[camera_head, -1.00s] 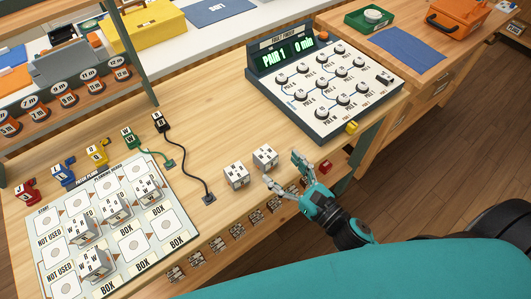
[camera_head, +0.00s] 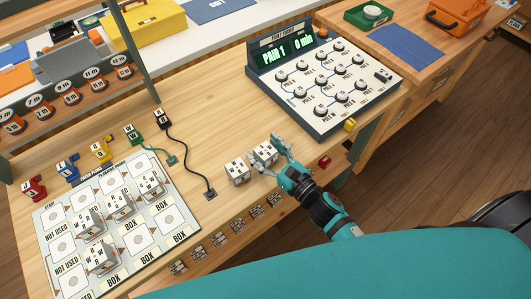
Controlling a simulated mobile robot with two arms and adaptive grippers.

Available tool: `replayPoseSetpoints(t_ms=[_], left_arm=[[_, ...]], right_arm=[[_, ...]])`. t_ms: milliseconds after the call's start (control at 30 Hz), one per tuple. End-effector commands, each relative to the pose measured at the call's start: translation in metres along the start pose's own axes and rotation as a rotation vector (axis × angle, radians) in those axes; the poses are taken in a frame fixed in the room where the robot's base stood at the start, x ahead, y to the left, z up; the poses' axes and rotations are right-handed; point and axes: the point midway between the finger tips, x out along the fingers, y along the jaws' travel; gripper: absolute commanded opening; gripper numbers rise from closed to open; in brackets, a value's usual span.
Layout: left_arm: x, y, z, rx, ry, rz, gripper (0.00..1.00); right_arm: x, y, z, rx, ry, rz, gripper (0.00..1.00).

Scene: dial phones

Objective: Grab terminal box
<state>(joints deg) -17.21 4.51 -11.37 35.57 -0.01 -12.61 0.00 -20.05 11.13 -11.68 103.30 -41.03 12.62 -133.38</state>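Two white terminal boxes with black lettering stand on the wooden bench near its front edge. The left one (camera_head: 236,171) is free. The right one (camera_head: 262,153) sits between the fingers of my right gripper (camera_head: 270,155). The fingers are spread on either side of this box, which still rests on the bench. I cannot tell whether both fingers touch it. More white boxes stand on the planning board (camera_head: 162,259) at left, one of them at its upper right (camera_head: 151,185). My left gripper is not in view.
The fault finder panel (camera_head: 320,115) with knobs stands behind the gripper. Green and black cabled plugs (camera_head: 162,116) lie left of the boxes. Red, blue and yellow plugs (camera_head: 101,151) line the board's back edge. A small red block (camera_head: 324,161) is right of the gripper.

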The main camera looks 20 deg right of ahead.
Motion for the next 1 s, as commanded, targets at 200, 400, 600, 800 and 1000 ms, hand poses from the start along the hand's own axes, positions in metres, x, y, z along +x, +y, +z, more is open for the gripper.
replayPoseSetpoints(t_ms=[200,400,600,800,1000], left_arm=[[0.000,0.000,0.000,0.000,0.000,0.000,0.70],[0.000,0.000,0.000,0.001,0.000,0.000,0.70],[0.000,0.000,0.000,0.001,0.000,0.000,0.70],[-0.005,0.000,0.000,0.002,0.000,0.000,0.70],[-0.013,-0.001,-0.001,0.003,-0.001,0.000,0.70]], right_arm=[[0.000,0.000,0.000,0.000,0.000,0.000,0.34],[0.000,0.000,0.001,0.000,-0.001,0.000,0.13],[0.000,0.000,0.002,-0.001,-0.002,0.001,0.13],[0.000,0.000,0.029,-0.004,-0.004,0.003,0.13],[0.000,0.000,0.071,-0.006,-0.004,0.004,0.13]])
